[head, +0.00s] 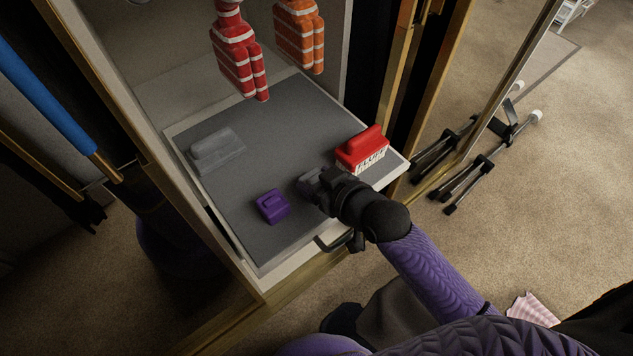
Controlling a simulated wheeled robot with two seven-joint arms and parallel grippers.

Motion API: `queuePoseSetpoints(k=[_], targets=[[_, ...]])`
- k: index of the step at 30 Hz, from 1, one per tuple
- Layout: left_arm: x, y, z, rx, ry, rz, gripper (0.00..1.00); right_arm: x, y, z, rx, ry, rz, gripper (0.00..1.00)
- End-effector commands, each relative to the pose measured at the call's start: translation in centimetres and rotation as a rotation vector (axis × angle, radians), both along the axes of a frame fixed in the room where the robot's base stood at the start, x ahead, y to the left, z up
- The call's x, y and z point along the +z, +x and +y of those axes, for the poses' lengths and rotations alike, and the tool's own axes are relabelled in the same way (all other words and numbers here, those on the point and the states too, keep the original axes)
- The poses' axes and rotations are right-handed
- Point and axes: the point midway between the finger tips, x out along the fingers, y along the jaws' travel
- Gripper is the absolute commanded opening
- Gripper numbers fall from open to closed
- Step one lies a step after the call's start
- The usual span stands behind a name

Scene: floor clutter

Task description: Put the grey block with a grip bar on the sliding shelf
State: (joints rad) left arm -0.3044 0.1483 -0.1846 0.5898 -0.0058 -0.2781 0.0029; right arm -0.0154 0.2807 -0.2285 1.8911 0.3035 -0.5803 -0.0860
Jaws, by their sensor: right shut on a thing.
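My right gripper (308,186) reaches in from the lower right over the front part of the sliding shelf (262,135). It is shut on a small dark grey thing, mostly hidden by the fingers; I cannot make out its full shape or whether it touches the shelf. A larger grey block with a grip bar (217,150) sits at the left of the shelf, apart from the gripper. The shelf is pulled out, with a dark grey top and pale rim. My left gripper is not in view.
A purple block with a grip bar (272,206) stands just left of the gripper. Red striped (238,55) and orange striped (299,35) things hang above the back. The shelf's middle is clear.

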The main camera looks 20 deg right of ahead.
Motion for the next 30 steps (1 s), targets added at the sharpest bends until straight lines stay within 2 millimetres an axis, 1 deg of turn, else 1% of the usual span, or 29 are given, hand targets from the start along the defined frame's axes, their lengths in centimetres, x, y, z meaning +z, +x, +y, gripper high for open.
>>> queuePoseSetpoints(k=[3,7,8,9,11,12,18,20,22,26,30], targets=[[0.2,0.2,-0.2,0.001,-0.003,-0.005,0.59,0.2,0.0,0.0,0.000,-0.001,0.002,0.10],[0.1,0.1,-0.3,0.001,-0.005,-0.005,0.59,-0.1,0.0,0.0,0.000,-0.001,0.003,0.10],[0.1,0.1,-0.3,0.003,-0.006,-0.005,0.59,-0.1,0.0,0.0,0.000,-0.001,0.003,0.71],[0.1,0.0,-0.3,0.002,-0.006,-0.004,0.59,0.0,0.0,0.0,0.000,-0.001,0.003,0.79],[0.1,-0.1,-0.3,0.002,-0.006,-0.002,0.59,0.0,0.0,0.0,0.000,-0.001,0.003,0.92],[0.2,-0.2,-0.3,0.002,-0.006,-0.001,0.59,0.0,0.0,0.0,0.000,-0.001,0.003,1.00],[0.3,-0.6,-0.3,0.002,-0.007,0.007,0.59,0.0,0.0,0.0,0.000,-0.001,0.002,1.00],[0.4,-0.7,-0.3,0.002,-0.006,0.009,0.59,0.3,0.0,0.0,0.000,0.000,0.001,1.00],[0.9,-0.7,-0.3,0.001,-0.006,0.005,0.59,0.8,-0.6,-0.2,0.000,-0.002,0.001,1.00],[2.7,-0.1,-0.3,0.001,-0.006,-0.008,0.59,2.6,-2.9,-1.0,0.002,-0.004,0.001,1.00],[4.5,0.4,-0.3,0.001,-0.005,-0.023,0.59,4.5,-6.2,-2.2,0.001,-0.004,0.003,1.00]])
